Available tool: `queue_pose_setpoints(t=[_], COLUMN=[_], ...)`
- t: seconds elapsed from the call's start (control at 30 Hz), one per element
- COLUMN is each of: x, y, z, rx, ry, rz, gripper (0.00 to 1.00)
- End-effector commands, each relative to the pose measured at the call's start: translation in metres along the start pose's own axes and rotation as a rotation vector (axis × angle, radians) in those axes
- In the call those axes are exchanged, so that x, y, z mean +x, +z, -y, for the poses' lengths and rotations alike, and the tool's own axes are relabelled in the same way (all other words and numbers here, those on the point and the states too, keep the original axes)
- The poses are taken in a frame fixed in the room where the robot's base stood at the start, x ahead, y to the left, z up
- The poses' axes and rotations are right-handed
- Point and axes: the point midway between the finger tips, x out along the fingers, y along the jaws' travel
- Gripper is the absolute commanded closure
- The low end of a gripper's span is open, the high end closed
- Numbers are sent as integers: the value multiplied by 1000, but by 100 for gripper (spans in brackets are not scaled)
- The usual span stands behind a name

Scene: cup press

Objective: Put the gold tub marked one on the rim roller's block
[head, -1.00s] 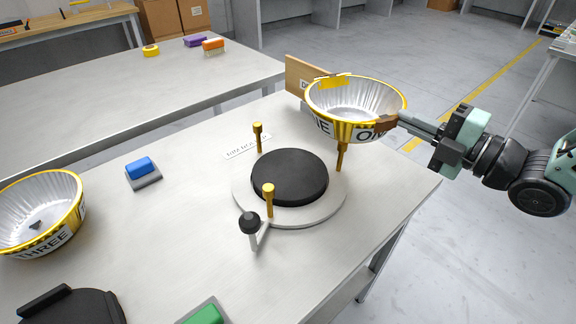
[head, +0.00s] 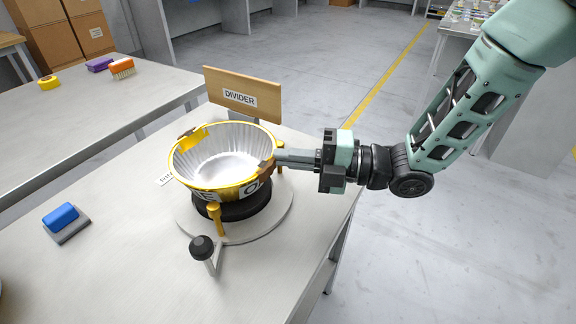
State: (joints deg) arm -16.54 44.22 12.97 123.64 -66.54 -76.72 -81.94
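The gold tub marked one (head: 222,160) has a silvery ribbed inside and a gold rim; only part of its lettering shows. It sits over the black round block (head: 232,210) of the rim roller (head: 280,221), seemingly upright. I cannot tell whether its base touches the block. My gripper (head: 268,165) is shut on the tub's right rim, at a brown patch. One gold post (head: 216,218) stands in front of the tub, another (head: 281,156) behind its right side. The black-knobbed crank (head: 202,248) is at the front.
A wooden board labelled DIVIDER (head: 243,94) stands behind the tub. A blue block on a grey base (head: 63,220) lies to the left. The bench front is clear. A second bench (head: 90,108) holds a yellow ring and brushes.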

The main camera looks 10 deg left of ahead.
Motion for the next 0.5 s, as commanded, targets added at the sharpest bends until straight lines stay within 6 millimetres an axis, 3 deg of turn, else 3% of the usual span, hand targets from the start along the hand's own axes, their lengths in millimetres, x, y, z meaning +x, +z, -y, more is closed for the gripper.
queue_pose_setpoints(t=[0.13, 0.47, 0.5], x=[0, 0, 0], y=[0, 0, 0], z=[20, 23, 22], rx=[2, 0, 0], ry=[1, 1, 1], rz=[0, 1, 1], gripper=[100, 100, 89])
